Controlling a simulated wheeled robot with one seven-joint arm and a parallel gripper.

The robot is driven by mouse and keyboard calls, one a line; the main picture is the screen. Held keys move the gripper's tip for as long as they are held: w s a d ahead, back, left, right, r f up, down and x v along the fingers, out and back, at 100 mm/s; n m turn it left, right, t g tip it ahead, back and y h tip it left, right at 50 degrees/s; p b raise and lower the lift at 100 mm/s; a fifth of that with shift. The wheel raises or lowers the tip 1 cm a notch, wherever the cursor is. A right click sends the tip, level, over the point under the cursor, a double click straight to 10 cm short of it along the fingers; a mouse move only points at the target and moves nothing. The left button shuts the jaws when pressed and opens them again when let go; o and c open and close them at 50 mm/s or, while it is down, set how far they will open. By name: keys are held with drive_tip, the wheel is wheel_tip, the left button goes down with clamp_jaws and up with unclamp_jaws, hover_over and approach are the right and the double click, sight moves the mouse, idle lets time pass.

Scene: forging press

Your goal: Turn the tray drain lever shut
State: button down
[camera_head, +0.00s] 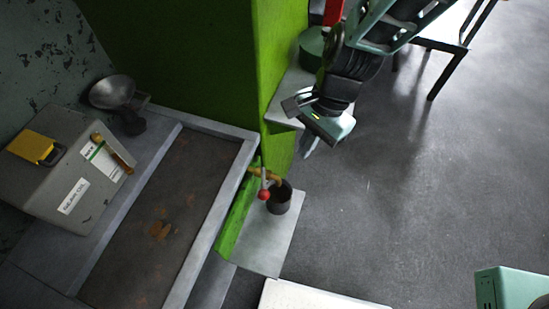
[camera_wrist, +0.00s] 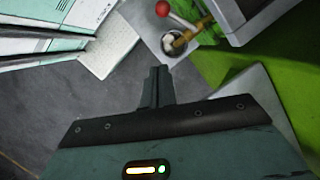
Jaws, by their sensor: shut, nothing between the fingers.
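The drain lever (camera_head: 264,183) has a thin metal stem and a red ball knob, which hangs at its lower end in the head view. It sits on a brass drain pipe (camera_head: 270,176) at the right side of the tray (camera_head: 213,220). In the wrist view the red knob (camera_wrist: 162,8) and brass pipe (camera_wrist: 188,36) are at the top, beyond my fingertips. A dark cup (camera_head: 279,199) stands under the pipe's outlet. My gripper (camera_head: 307,150) is shut and empty, up and right of the lever and apart from it. Its closed fingers (camera_wrist: 157,74) show in the wrist view.
A green press column (camera_head: 280,60) rises behind the tray, with a grey ledge (camera_head: 290,95) near my gripper. A pale slab (camera_head: 320,297) lies in front. Floor at right is open.

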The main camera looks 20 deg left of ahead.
sight(263, 182)
drive_tip(key=s+a+f+p, duration=0.2)
drive_tip(key=f, duration=0.3)
drive_tip(key=s+a+f+m+p, duration=0.1)
drive_tip(key=s+a+f+p, duration=0.1)
drive_tip(key=f, duration=0.3)
drive_tip(key=shift+s+a+f+p, duration=0.2)
drive_tip(key=shift+s+a+p, duration=0.05)
drive_tip(key=shift+a+p, duration=0.4)
drive_tip(key=shift+m, duration=0.3)
